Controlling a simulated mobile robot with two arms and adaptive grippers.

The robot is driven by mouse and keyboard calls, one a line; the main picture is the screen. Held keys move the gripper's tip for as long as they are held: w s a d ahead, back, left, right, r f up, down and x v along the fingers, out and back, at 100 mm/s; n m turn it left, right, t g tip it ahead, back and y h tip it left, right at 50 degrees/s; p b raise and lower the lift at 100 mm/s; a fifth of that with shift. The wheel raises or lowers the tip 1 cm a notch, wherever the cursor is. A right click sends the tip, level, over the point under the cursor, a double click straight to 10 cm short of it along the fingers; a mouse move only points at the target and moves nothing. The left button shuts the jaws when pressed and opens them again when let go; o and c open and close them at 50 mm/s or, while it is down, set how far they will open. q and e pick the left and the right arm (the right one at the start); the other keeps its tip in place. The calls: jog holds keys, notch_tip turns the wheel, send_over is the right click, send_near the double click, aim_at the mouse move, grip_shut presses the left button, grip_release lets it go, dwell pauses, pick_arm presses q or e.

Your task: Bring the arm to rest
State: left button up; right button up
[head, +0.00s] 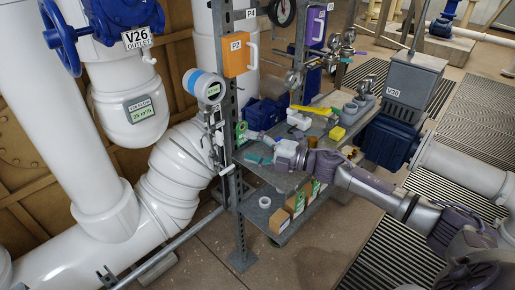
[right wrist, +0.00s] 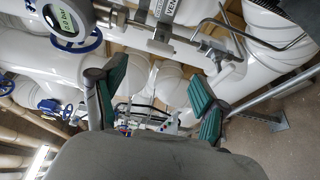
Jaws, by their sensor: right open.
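My right arm reaches in from the lower right in the head view, over the shelf cart. My right gripper (head: 252,147) is at the cart's left end, close to the upright post (head: 232,140). In the right wrist view my right gripper (right wrist: 157,98) has its two green-padded fingers spread wide, with nothing between them. White pipes and small fittings show beyond the fingers. My left gripper is not in view.
A round gauge (head: 205,87) on metal fittings is beside the post, above my gripper; the gauge (right wrist: 68,20) also shows in the wrist view. Loose items and a blue bin (head: 265,112) crowd the cart's top. White pipes (head: 170,175) stand left. Grating (head: 395,255) lies right.

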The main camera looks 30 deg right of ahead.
jog(key=shift+v, duration=0.95)
